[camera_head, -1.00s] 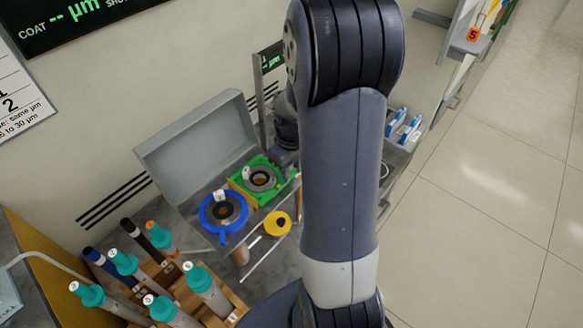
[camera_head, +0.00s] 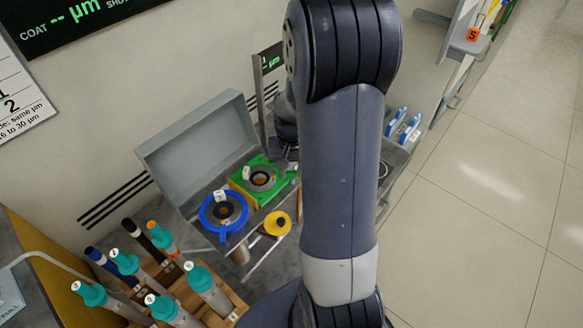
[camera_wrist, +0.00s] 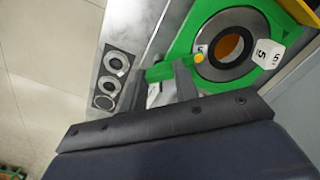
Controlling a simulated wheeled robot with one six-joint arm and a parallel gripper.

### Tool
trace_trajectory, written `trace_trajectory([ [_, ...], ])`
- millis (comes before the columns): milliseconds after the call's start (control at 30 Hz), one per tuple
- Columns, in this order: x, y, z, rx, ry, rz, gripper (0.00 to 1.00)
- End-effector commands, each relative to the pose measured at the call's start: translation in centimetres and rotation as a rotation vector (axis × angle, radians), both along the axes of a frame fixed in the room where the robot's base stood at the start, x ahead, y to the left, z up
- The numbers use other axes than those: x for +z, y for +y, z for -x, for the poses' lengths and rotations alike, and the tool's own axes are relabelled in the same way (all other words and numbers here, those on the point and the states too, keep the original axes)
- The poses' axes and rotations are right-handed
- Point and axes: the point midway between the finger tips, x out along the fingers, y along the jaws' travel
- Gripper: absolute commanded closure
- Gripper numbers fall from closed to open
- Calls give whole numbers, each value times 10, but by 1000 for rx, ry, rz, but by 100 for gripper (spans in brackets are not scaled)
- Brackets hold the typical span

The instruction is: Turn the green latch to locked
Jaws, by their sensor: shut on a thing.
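The green latch (camera_wrist: 160,72) shows in the wrist view as a short green arm reaching left from a green housing around a grey ring (camera_wrist: 228,48) with an orange-brown centre. A white tag marked 5 (camera_wrist: 268,53) sits beside the ring. My gripper (camera_wrist: 168,88) is shut on the end of this arm, and its fingers hide part of it. In the head view the green housing (camera_head: 272,192) sits in the open grey case, with my gripper (camera_head: 286,166) at its upper right side. The latch's end is hard to make out there.
A blue ring fixture (camera_head: 209,222) sits close beside the green one. The grey case lid (camera_head: 195,145) stands open behind. A yellow disc (camera_head: 278,223) lies in front. Several teal-capped tubes (camera_head: 160,305) stand in a wooden rack at the lower left.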

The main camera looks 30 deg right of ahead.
Motion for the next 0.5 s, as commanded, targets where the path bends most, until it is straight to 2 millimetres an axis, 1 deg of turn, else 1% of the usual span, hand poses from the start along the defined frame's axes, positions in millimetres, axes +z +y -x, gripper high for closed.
trace_trajectory([
  [200,0,0,0,-54,1,0,94],
  [500,0,0,0,-69,1,0,94],
])
